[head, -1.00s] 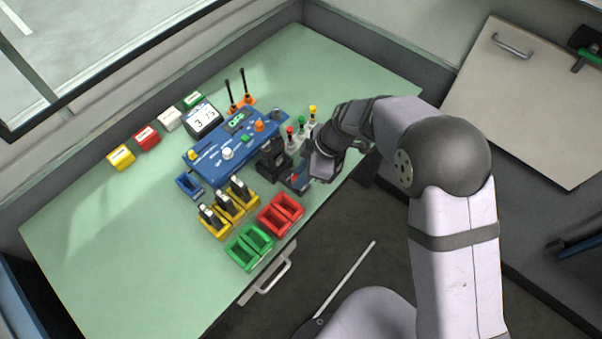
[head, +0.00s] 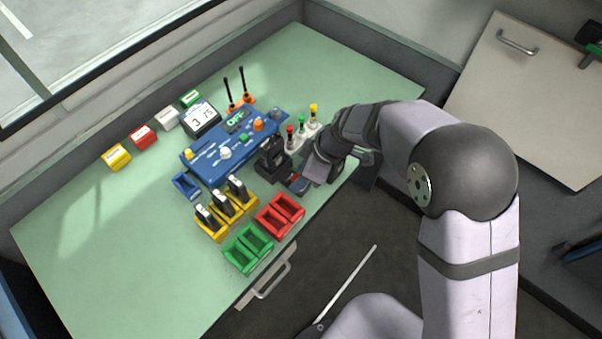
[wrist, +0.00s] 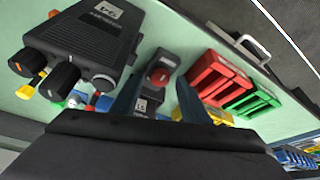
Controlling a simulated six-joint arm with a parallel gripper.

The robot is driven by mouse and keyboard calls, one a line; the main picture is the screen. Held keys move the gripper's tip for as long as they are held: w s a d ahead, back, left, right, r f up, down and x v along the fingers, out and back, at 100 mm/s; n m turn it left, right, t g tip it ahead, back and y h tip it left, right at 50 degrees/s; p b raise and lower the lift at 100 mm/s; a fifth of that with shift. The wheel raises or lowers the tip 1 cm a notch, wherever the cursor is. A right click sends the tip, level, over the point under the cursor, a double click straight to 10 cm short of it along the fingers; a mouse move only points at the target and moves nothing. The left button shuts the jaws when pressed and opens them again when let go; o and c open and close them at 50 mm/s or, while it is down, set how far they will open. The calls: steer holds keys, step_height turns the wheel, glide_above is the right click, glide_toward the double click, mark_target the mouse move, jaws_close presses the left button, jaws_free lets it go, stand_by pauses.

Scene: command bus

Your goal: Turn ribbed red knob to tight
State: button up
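In the wrist view, a red round knob (wrist: 163,71) shows between the two fingers of my gripper (wrist: 157,90). A small dark part with a white label (wrist: 146,103) lies just behind it. The fingers stand apart, with visible gaps around the knob, so it does not look gripped. Ribs on the knob are too small to make out. In the head view, my gripper (head: 302,183) is low over the front edge of the bench, beside a black device (head: 271,161); the knob is hard to separate from the fingers there.
A black box with dark knobs (wrist: 97,40) stands close left in the wrist view. Red bins (head: 280,214), green bins (head: 246,249) and yellow bins (head: 226,208) line the front. A blue panel (head: 210,165) lies behind.

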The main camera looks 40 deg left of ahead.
steer(key=b+v, duration=0.1)
steer(key=v, duration=0.6)
steer(key=shift+r+b, duration=0.15)
steer(key=shift+b, duration=0.25)
steer(key=shift+d, duration=0.1)
steer(key=w+d+m+t+h, duration=0.1)
steer(key=w+d+m, duration=0.1)
steer(key=d+m, duration=0.65)
steer(key=w+d+m+h, duration=0.1)
steer(key=w+d+m, duration=0.2)
steer(key=d, duration=1)
steer(key=s+d+m+h+p, duration=0.1)
steer(key=s+d+m, duration=0.2)
steer(key=d, duration=0.7)
steer(key=s+d+m+h, duration=0.1)
steer(key=s+d+m, duration=0.2)
steer(key=d+m, duration=0.5)
steer(key=shift+s+d+t+p, duration=0.3)
steer(key=shift+d+p, duration=0.1)
steer(key=shift+d, duration=0.8)
